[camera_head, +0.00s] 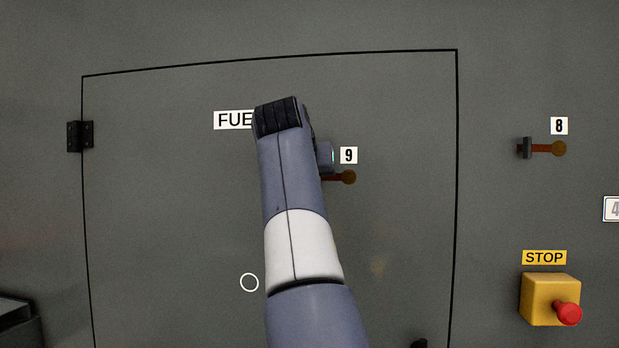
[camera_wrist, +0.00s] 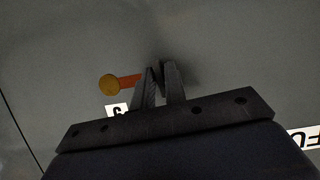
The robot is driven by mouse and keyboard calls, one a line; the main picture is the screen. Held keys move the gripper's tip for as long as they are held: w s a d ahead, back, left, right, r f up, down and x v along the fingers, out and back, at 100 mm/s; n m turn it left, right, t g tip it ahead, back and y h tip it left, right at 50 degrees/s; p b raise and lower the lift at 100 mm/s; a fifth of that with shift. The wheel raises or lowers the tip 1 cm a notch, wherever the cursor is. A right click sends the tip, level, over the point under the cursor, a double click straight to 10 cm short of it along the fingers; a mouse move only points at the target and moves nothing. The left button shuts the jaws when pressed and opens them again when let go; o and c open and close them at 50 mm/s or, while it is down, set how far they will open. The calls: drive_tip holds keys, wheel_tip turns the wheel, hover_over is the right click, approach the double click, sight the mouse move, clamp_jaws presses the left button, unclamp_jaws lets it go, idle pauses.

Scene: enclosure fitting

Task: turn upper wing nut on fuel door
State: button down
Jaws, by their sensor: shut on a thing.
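The fuel door (camera_head: 170,200) is a grey panel outlined in black, closed in the wall. On it, by the label 9 (camera_head: 349,155), sits a fitting with an orange arm ending in a yellow disc (camera_head: 348,177). The arm and disc also show in the wrist view (camera_wrist: 110,85); the disc points left there. My gripper (camera_wrist: 162,70) is shut on the dark grip at the other end of this fitting, between the two fingers. The grip is mostly hidden by the fingers. In the head view my arm covers the fingers. I see no other clear wing nut shape.
A similar fitting (camera_head: 541,148) under label 8 (camera_head: 559,125) is right of the door. A yellow box with a red STOP button (camera_head: 568,313) is lower right. A black hinge (camera_head: 80,136) is at the left. A dark part (camera_head: 418,344) shows at the bottom edge.

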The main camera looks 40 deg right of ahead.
drive_tip(key=shift+f, duration=0.1)
idle(0.3)
drive_tip(key=c, duration=1.4)
unclamp_jaws()
drive_tip(key=shift+c, duration=0.2)
drive_tip(key=v, duration=1)
drive_tip(key=shift+s+a+r, duration=0.2)
drive_tip(key=shift+s+r, duration=0.05)
drive_tip(key=shift+r, duration=0.05)
